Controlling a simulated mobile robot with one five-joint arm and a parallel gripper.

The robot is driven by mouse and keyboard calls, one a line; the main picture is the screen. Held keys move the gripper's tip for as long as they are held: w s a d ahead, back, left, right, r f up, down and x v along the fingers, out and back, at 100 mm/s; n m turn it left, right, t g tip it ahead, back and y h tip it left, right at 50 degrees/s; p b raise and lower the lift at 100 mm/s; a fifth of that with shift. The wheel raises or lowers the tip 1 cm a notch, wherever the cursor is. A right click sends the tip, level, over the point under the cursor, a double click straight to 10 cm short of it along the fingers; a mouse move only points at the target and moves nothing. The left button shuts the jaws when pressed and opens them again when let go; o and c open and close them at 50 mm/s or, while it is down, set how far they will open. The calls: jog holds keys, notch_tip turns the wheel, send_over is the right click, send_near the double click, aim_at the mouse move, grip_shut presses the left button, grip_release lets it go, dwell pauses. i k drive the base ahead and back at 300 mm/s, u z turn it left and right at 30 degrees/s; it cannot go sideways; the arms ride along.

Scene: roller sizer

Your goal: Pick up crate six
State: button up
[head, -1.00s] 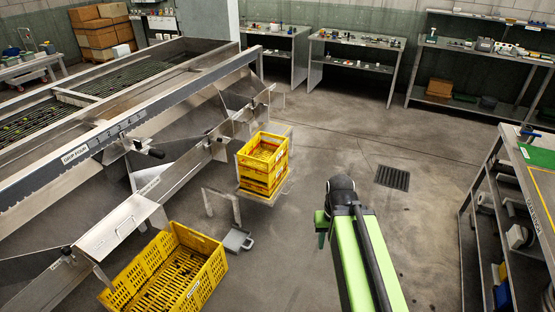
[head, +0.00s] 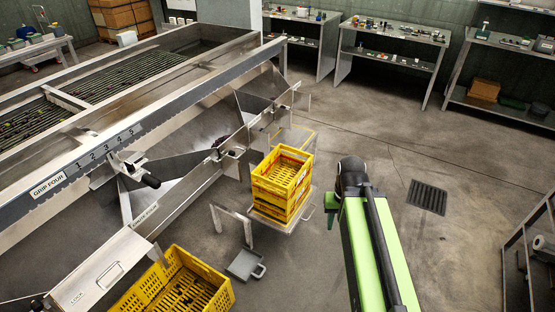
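A stack of yellow crates (head: 283,178) stands on a small metal platform (head: 290,221) beside the sizer. A larger-looking yellow crate (head: 188,290) sits nearer, at the bottom left, cut by the frame edge, with a few dark items in it. I cannot read a number six on any crate. My green and black arm reaches forward to the right of the stack. Only a green part of my gripper (head: 332,203) shows past the dark wrist, apart from the stack. The fingertips are mostly hidden, so its opening is unclear.
The metal roller sizer (head: 120,140) with a numbered rail fills the left. A grey scoop-like tray (head: 246,265) lies on the floor between the crates. Benches (head: 388,65) line the back. Floor to the right is clear around a drain grate (head: 428,197).

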aim_at(269, 168)
jog(key=u, duration=0.05)
jog(key=i, duration=1.5)
jog(key=u, duration=2.6)
jog(key=k, duration=0.9)
jog(key=i, duration=0.85)
jog(key=u, duration=0.05)
